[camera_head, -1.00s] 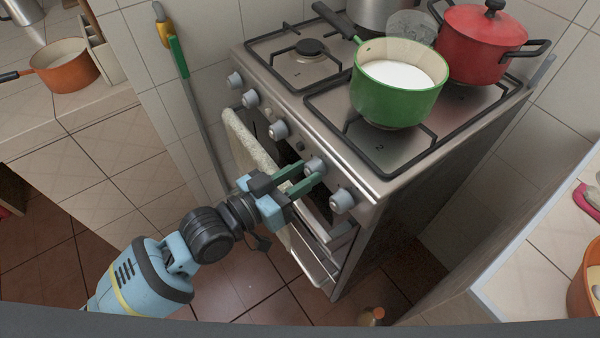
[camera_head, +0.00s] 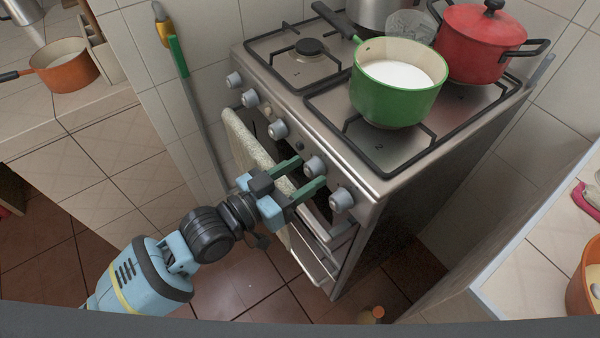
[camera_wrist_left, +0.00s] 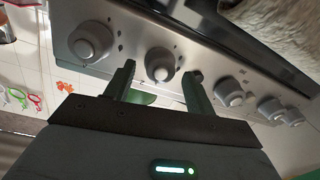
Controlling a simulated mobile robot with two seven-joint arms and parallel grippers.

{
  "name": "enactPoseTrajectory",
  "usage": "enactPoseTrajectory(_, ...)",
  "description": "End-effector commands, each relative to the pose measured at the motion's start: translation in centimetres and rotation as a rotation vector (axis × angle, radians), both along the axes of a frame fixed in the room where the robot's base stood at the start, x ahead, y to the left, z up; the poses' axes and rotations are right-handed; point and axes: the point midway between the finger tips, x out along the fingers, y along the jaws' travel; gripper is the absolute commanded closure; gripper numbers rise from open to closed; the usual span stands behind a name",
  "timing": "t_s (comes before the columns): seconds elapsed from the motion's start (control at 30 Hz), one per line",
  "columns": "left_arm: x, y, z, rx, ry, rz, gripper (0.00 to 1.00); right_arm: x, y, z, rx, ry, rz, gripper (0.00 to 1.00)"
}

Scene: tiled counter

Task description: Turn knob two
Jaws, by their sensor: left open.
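Several grey knobs sit in a row on the stove's front panel. My left gripper (camera_head: 312,170) is open, with its two green fingers apart. The second knob from the right end of the row (camera_head: 315,166) lies between the fingertips. In the left wrist view this same knob (camera_wrist_left: 160,64) stands in the gap between the fingers, with space visible on both sides. The end knob (camera_head: 341,199) is just outside the fingers; it shows at upper left in the wrist view (camera_wrist_left: 91,41). A number 2 is marked on the front right of the stovetop. My right gripper is not in view.
A green pot (camera_head: 398,95) with white contents stands on the front right burner, a red lidded pot (camera_head: 482,45) behind it. A counter (camera_head: 535,255) is at the right.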

Motion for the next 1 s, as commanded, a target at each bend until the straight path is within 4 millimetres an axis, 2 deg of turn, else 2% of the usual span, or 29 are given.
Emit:
enactPoseTrajectory(0.27,-0.6,0.8,-0.1,0.002,0.001,0.001,0.45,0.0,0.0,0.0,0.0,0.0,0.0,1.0)
enactPoseTrajectory(0.7,-4.5,5.5,0.0,0.001,0.002,0.0,0.45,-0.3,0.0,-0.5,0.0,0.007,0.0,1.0)
enactPoseTrajectory(1.0,-5.0,6.1,0.2,0.0,0.0,0.0,0.45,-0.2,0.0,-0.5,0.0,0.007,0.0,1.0)
